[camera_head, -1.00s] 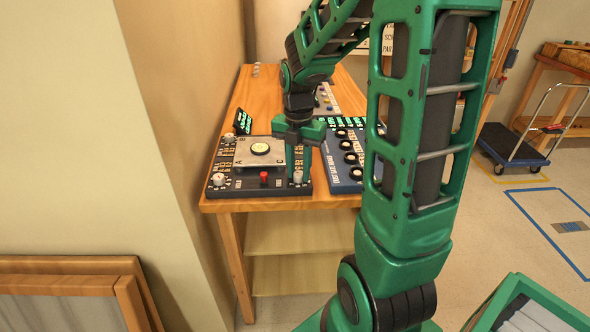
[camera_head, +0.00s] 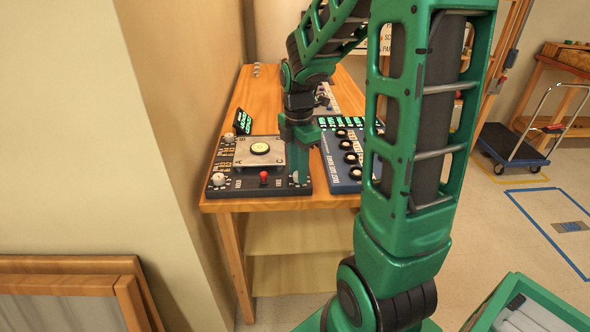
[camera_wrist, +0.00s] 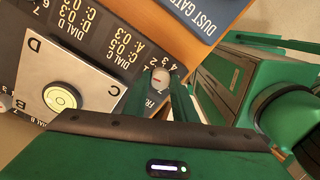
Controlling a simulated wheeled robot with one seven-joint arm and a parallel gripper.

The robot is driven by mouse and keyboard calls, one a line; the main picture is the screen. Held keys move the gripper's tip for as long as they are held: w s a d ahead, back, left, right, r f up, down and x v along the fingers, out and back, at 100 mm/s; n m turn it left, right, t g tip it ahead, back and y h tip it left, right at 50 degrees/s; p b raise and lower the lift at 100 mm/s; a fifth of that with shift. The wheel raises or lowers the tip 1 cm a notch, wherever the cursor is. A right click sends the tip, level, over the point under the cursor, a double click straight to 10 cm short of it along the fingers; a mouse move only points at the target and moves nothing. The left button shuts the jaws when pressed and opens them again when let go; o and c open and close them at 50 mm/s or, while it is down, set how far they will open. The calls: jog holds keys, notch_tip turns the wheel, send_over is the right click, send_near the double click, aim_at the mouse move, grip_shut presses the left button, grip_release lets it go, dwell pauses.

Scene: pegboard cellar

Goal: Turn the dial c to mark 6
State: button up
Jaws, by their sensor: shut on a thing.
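Dial c (camera_wrist: 160,77) is a small pale grey knob with a reddish mark, on a dark panel beside the corner lettered C. In the head view it is a pale spot (camera_head: 296,177) at the panel's front right corner, mostly covered by a finger. My gripper (camera_wrist: 161,92) is shut on the dial, with one green finger on each side of it. It also shows from above the panel in the head view (camera_head: 300,180). White numerals, including 2, 3 and 4, run beside the dial. I cannot tell which mark the pointer is at.
The dark panel (camera_head: 240,189) carries a metal plate (camera_head: 243,155) with a round yellowish piece, a red button (camera_head: 264,177) and other pale knobs. A lit green display (camera_head: 243,121) stands behind it. A blue panel (camera_head: 342,185) with black knobs is close on the right. A wall borders the left.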

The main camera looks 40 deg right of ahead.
jog(key=m, duration=0.4)
jog(key=shift+w+r+m, duration=0.15)
jog(key=shift+w+m, duration=0.15)
jog(key=shift+w, duration=0.05)
jog(key=m, duration=0.5)
jog(key=shift+d, duration=0.1)
jog(key=m, duration=0.6)
jog(key=shift+d, duration=0.1)
jog(key=m, duration=0.5)
jog(key=shift+s, duration=0.1)
jog(key=m, duration=0.5)
jog(key=shift+s+m, duration=0.1)
jog(key=shift+m, duration=0.3)
jog(key=m, duration=0.5)
jog(key=shift+a, duration=0.2)
jog(key=m, duration=0.4)
jog(key=shift+m+t, duration=0.3)
jog(key=shift+m, duration=0.1)
jog(key=m, duration=0.4)
jog(key=shift+d, duration=0.1)
jog(key=shift+m, duration=0.4)
